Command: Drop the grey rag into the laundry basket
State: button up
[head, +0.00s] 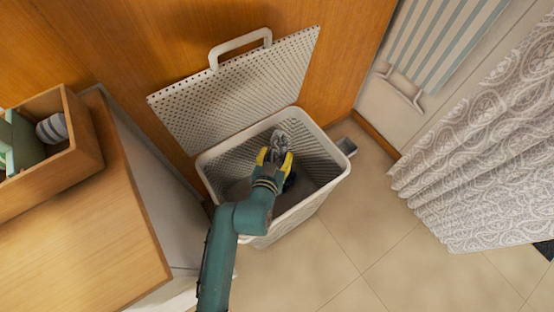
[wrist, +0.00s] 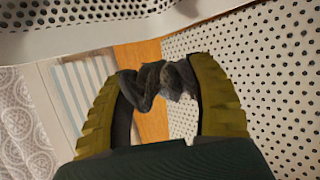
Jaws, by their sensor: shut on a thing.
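The grey rag (wrist: 158,84) is crumpled between the two yellow fingers of my gripper (wrist: 160,95) in the wrist view. My gripper is shut on it. In the head view the rag (head: 281,141) shows at the tip of my gripper (head: 275,160). Both appear over the opening of the white laundry basket (head: 318,197). The basket's perforated lid (head: 240,95) stands open behind it, with its handle at the top. The exact height of the rag relative to the basket rim is hard to tell. My gripper and arm hide part of the basket's inside.
A wooden cabinet (head: 95,235) with an open box (head: 85,160) on it stands at the left. A patterned curtain (head: 480,150) and a striped towel (head: 440,40) hang at the right.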

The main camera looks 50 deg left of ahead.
aim_at(280, 140)
notch_tip(280, 140, down, 6)
jog(key=b, duration=0.5)
jog(key=shift+b, duration=0.4)
jog(key=shift+r, duration=0.1)
jog(key=o, duration=0.8)
notch_tip(280, 140, up, 10)
